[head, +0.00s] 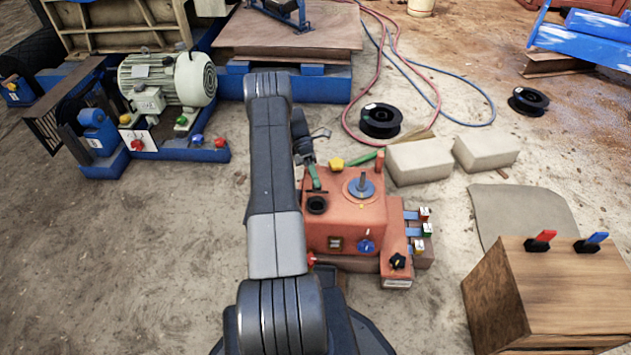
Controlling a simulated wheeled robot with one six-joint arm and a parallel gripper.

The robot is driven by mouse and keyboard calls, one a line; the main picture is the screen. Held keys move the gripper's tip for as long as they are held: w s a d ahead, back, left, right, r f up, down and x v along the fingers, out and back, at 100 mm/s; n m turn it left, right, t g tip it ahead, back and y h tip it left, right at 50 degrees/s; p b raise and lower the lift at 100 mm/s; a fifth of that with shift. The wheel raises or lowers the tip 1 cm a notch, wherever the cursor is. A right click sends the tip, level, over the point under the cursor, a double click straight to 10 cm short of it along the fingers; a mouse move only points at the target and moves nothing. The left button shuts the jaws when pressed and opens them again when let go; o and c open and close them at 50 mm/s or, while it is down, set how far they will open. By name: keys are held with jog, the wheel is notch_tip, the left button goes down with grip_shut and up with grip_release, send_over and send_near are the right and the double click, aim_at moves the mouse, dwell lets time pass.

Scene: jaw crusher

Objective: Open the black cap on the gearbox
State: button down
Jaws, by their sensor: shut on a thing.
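The orange-red gearbox (345,215) stands on the ground just right of my arm. On its top left is a round black piece (317,205), the black cap or the rim of its opening; I cannot tell which at this size. A narrow green piece (314,178) rises at the back edge of the black piece. My gripper (311,170) is above the back left of the gearbox, pointing down, with its jaws shut on the green piece. My arm hides part of the gripper and the gearbox's left edge.
The gearbox top also carries a yellow knob (336,163), a grey round fitting (361,187) and a blue knob (365,246). Blue levers (413,229) stand on its right. A wooden box (555,290) is at front right, a motor (168,80) at back left. Pale blocks (419,162) lie behind right.

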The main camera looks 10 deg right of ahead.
jog(key=c, duration=1.1)
grip_release()
notch_tip(320, 180, up, 10)
jog(key=p, duration=0.2)
jog(key=shift+p, duration=0.3)
